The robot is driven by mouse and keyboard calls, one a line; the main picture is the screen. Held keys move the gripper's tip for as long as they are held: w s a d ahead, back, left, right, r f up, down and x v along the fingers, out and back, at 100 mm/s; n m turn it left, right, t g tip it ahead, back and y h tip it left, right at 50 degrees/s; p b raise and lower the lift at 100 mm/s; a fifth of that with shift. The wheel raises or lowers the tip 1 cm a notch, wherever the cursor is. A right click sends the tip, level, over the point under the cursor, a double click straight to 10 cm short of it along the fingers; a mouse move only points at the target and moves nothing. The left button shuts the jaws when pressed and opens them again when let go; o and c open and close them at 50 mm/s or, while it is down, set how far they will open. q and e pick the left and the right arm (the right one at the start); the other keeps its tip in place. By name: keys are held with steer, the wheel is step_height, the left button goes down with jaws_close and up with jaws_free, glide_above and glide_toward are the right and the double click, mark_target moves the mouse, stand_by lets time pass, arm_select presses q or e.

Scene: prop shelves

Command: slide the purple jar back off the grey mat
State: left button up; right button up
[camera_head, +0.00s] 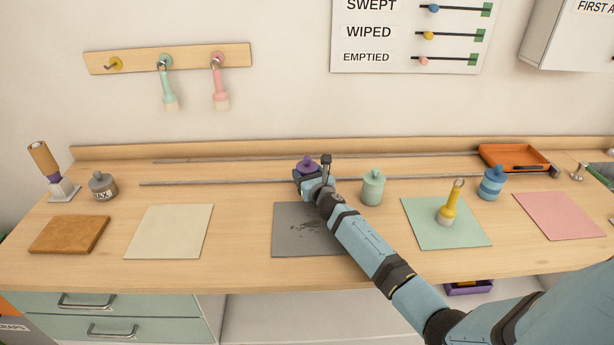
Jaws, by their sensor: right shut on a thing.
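The purple jar (306,162) has a knobbed lid and stands behind the back edge of the grey mat (292,238), close to the thin metal rails. My right gripper (308,179) is shut on the jar from the front. The gripper and wrist hide the jar's lower part. The grey mat lies flat with dark specks on it, and my right arm crosses its right side. My left gripper is not in view.
A green jar (372,187) stands close to the right of my right gripper. A blue jar (492,183) and a yellow-handled tool (448,208) on a green mat (468,237) are further right. A cream mat (150,239) lies left. An orange tray (497,155) sits at the back right.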

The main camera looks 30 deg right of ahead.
arm_select(q)
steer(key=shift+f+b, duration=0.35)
steer(key=shift+b, duration=0.1)
arm_select(e)
steer(key=shift+f, duration=0.4)
steer(key=o, duration=1.1)
steer(key=shift+o, duration=0.2)
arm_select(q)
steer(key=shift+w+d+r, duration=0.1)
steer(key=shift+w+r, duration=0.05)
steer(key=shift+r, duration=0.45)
arm_select(e)
steer(key=s, duration=0.4)
steer(key=s+a, duration=0.1)
steer(key=s, duration=0.4)
steer(key=s+a, duration=0.1)
steer(key=s, duration=0.3)
steer(key=shift+s+a+r, duration=0.1)
steer(key=shift+s+a, duration=0.15)
steer(key=shift+s, duration=0.1)
arm_select(q)
steer(key=shift+p, duration=0.3)
